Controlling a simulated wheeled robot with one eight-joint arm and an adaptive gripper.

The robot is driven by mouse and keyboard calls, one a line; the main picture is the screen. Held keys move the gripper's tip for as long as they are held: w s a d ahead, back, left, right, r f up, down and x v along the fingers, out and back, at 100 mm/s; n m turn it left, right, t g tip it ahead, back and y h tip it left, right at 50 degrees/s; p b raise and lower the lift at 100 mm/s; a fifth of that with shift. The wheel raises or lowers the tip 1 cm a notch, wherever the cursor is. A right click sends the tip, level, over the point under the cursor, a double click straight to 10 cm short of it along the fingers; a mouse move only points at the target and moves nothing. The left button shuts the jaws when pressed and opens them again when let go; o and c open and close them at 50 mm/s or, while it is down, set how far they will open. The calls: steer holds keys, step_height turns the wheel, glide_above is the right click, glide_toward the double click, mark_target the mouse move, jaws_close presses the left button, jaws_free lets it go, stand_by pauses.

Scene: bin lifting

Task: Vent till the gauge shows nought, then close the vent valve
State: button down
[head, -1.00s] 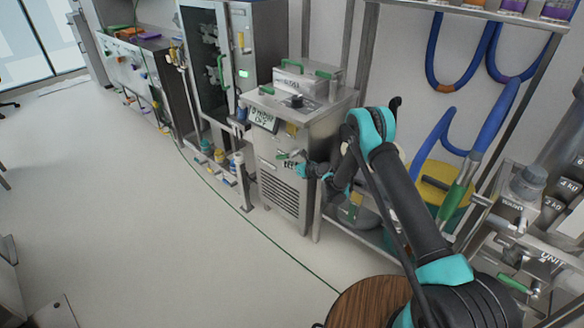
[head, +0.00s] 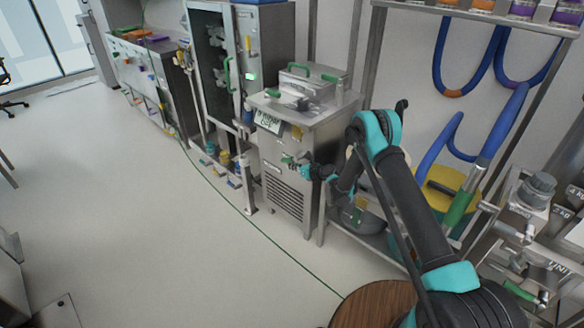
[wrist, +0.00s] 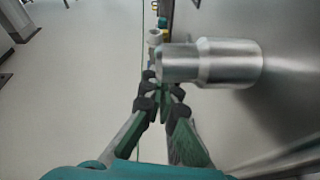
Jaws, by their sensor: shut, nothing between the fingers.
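A steel cabinet unit (head: 300,135) stands against the wall in the head view, with a louvred grille low on its front. My gripper (head: 296,163) is at the upper front of this cabinet, beside a small green part (head: 287,158). I cannot tell which fitting is the vent valve. In the wrist view my gripper (wrist: 160,86) has its fingertips together, with nothing seen held. A bare metal cylinder (wrist: 212,63) sticks out just right of and above the fingertips; contact is unclear. No gauge face or reading can be made out.
A small sign (head: 268,121) hangs on the cabinet's upper front; its text is unclear. A clear-sided lid with green handles (head: 312,78) is on top. A tall open steel cabinet (head: 225,70) stands to its left. A wooden round top (head: 370,305) is near me.

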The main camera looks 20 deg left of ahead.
mark_target(288, 159)
steer(key=shift+w+a+r, duration=0.15)
steer(key=shift+a+r, duration=0.1)
steer(key=shift+a, duration=0.1)
stand_by(0.3)
steer(key=shift+w+a+r, duration=0.3)
steer(key=shift+a+r, duration=0.35)
steer(key=shift+r, duration=0.1)
steer(key=shift+w+a+r, duration=0.1)
steer(key=shift+a+r, duration=0.1)
steer(key=shift+r, duration=0.05)
steer(key=shift+f, duration=0.15)
